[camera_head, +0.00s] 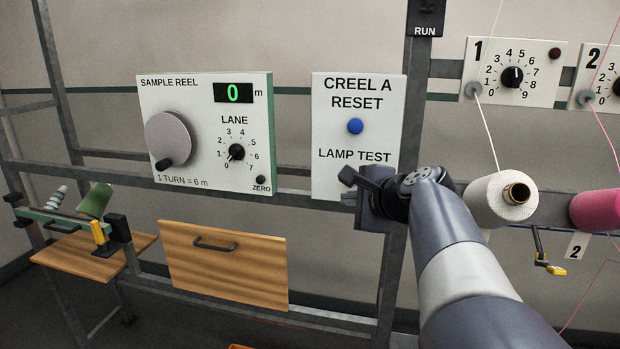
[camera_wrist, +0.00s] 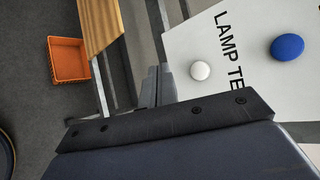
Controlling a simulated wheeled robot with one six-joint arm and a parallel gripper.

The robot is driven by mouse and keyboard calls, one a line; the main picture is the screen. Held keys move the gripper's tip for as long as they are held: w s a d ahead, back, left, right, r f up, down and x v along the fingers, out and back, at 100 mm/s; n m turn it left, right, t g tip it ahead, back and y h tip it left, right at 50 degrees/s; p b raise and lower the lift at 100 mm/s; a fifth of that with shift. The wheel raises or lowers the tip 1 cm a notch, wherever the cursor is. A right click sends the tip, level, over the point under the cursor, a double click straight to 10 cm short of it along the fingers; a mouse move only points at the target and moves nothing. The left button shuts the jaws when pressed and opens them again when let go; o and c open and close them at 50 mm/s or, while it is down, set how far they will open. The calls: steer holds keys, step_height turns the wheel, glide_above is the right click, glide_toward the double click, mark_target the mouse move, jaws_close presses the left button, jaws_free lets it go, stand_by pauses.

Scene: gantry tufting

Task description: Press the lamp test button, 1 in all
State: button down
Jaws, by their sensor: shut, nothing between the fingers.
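The white panel (camera_head: 326,114) reads CREEL A RESET above a blue button (camera_head: 355,126), with the words LAMP TEST below it. The wrist view shows the white lamp test button (camera_wrist: 201,70) beside the LAMP TEST lettering, and the blue button (camera_wrist: 287,46) further right. My gripper (camera_head: 347,175) is shut and empty in front of the lower part of this panel. In the wrist view its fingertips (camera_wrist: 157,72) appear just left of the white button, apart from it in the picture. I cannot tell the depth gap.
A sample reel panel (camera_head: 205,90) with a crank disc and lane dial is to the left. A wooden drawer (camera_head: 223,270) hangs below it. White yarn (camera_head: 487,200) and pink yarn (camera_head: 597,209) cones are right of my arm. An orange bin (camera_wrist: 69,60) stands on the floor.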

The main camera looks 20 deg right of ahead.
steer(key=w+d+p, duration=0.1)
steer(key=w+d, duration=0.3)
steer(key=w, duration=0.2)
steer(key=shift+w+d, duration=0.1)
steer(key=shift+d, duration=0.05)
stand_by(2.0)
steer(key=shift+w+d, duration=0.15)
steer(key=shift+w, duration=0.15)
steer(key=shift+w+d+p, duration=0.25)
steer(key=shift+w+p, duration=0.05)
steer(key=shift+w, duration=0.05)
stand_by(0.8)
steer(key=shift+s, duration=0.1)
steer(key=shift+s+a, duration=0.5)
steer(key=shift+s, duration=0.15)
steer(key=shift+s+a+b, duration=0.35)
steer(key=shift+s+a, duration=0.35)
steer(key=shift+s, duration=0.35)
steer(key=shift+s+a+b, duration=0.35)
steer(key=shift+s+a, duration=0.3)
steer(key=shift+s, duration=0.35)
steer(key=shift+w, duration=0.1)
